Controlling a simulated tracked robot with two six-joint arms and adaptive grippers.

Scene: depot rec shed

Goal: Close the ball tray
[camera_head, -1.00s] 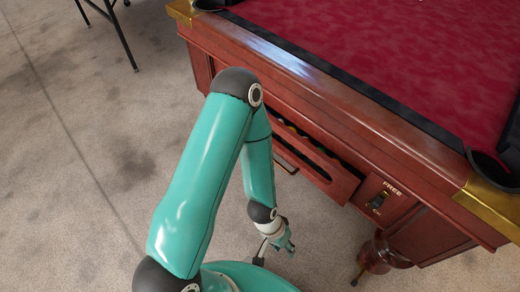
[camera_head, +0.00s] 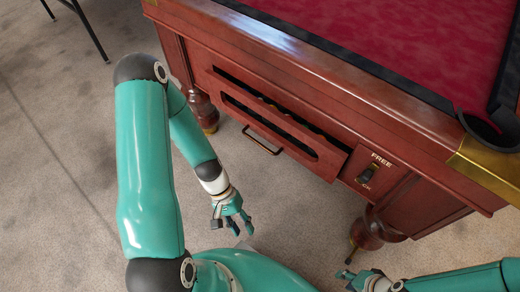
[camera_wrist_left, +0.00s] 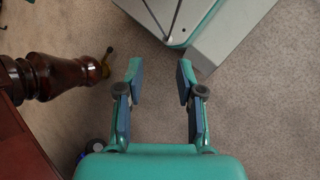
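The ball tray (camera_head: 328,164) is a dark red wooden drawer in the side of the pool table, with a long slot and a bar handle (camera_head: 262,139) on its front. It stands pulled out, with a dark gap above its front. My left gripper (camera_head: 236,228) is open and empty, in front of and below the tray, apart from the handle. Its spread fingers also show in the left wrist view (camera_wrist_left: 159,82), with the tray out of that view. My right gripper (camera_head: 347,279) is at the bottom edge, partly cut off; its fingertips look apart and empty.
The pool table (camera_head: 300,67) fills the upper right. Right of the tray is a coin panel (camera_head: 374,174) marked FREE. A turned table leg (camera_head: 374,230) stands below it; a leg also shows in the left wrist view (camera_wrist_left: 60,76).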

